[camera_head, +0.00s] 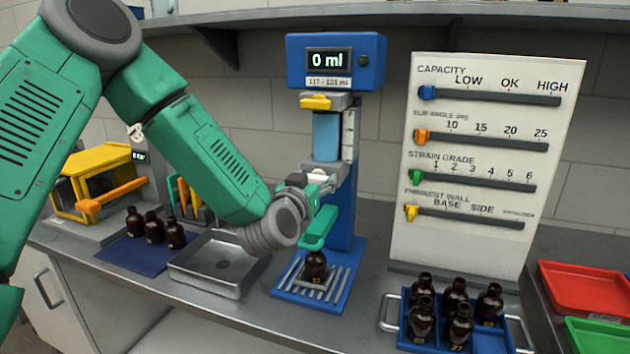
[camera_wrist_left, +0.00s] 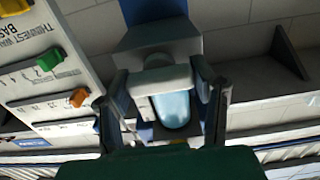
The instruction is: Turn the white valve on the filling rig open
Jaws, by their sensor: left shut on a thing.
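The filling rig (camera_head: 345,225) is blue, with a display reading 0 ml and a light-blue cylinder below its head. The white valve (camera_wrist_left: 162,80) shows in the left wrist view as a pale bar crossing in front of the cylinder, between my two fingers. My left gripper (camera_head: 322,182) is at the front of the rig, below the cylinder, shut on the valve. In the head view the gripper and wrist hide most of the valve. A dark bottle (camera_head: 316,265) stands upright on the rig's slatted base below the gripper. My right gripper is not in view.
A metal tray (camera_head: 185,268) lies left of the rig. A blue mat (camera_head: 125,250) with bottles and a yellow device (camera_head: 95,165) are farther left. A blue crate (camera_head: 490,340) of bottles stands right, before a slider board (camera_head: 475,235). Red (camera_head: 590,285) and green trays are far right.

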